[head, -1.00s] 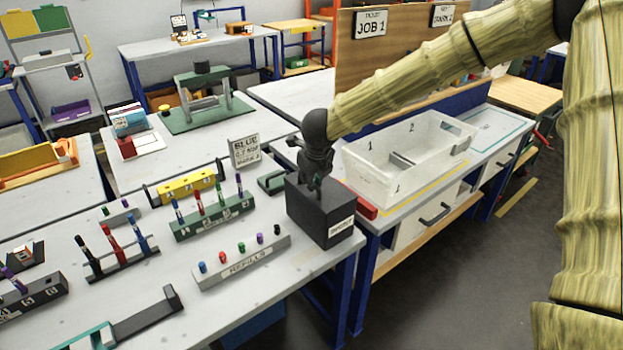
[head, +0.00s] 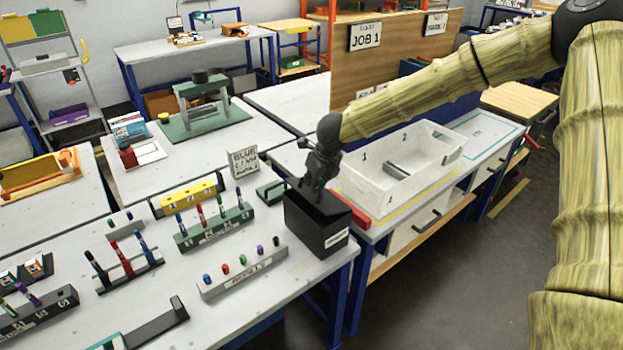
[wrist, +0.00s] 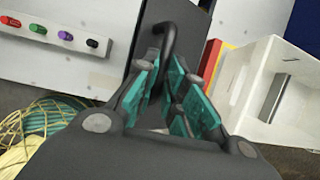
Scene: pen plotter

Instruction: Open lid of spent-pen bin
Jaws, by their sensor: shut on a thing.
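The spent-pen bin (head: 322,238) is a dark box with a white label on its front, at the right front corner of the bench. My gripper (head: 312,188) is over its top, tilted, and partly hides the lid. In the wrist view a dark hooked handle (wrist: 170,38) stands between the teal finger pads of my gripper (wrist: 168,82), which is shut on it. A dark panel, seemingly the lid (wrist: 192,18), lies behind the handle. How far the lid is raised is hard to tell.
A refill rack (head: 245,273) and a green pen holder (head: 215,232) stand left of the bin. A white divided tray (head: 395,185) and a red block (head: 350,214) are close on the right.

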